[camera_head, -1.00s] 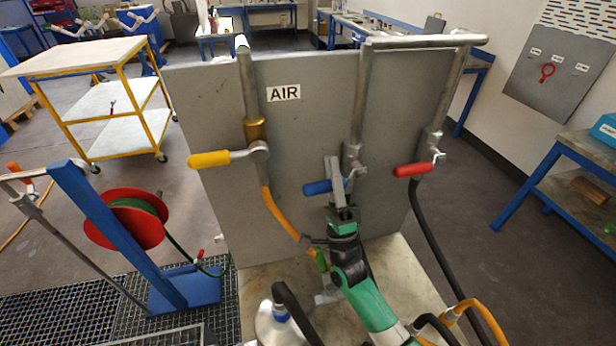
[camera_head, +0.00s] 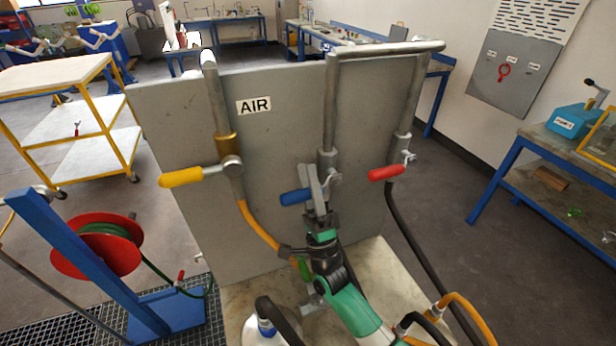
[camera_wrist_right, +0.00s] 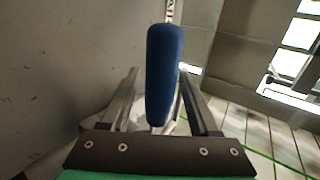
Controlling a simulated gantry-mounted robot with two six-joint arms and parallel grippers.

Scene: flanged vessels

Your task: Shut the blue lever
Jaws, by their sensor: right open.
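The blue lever (camera_head: 295,197) is on the middle pipe of the grey panel, its handle pointing left and roughly level in the head view. My right gripper (camera_head: 311,176) is open at the lever, its fingers overlapping the handle's right part in that view. In the right wrist view the blue handle (camera_wrist_right: 165,75) stands between the two spread fingers of my right gripper (camera_wrist_right: 158,88), with a gap visible on the right side. Whether either finger touches it I cannot tell. My left gripper is not in view.
A yellow lever (camera_head: 181,177) is to the left and a red lever (camera_head: 386,173) to the right on neighbouring pipes. The grey panel (camera_head: 270,150) is close behind the gripper. An orange hose (camera_head: 258,230) and a black hose (camera_head: 405,230) hang below the levers.

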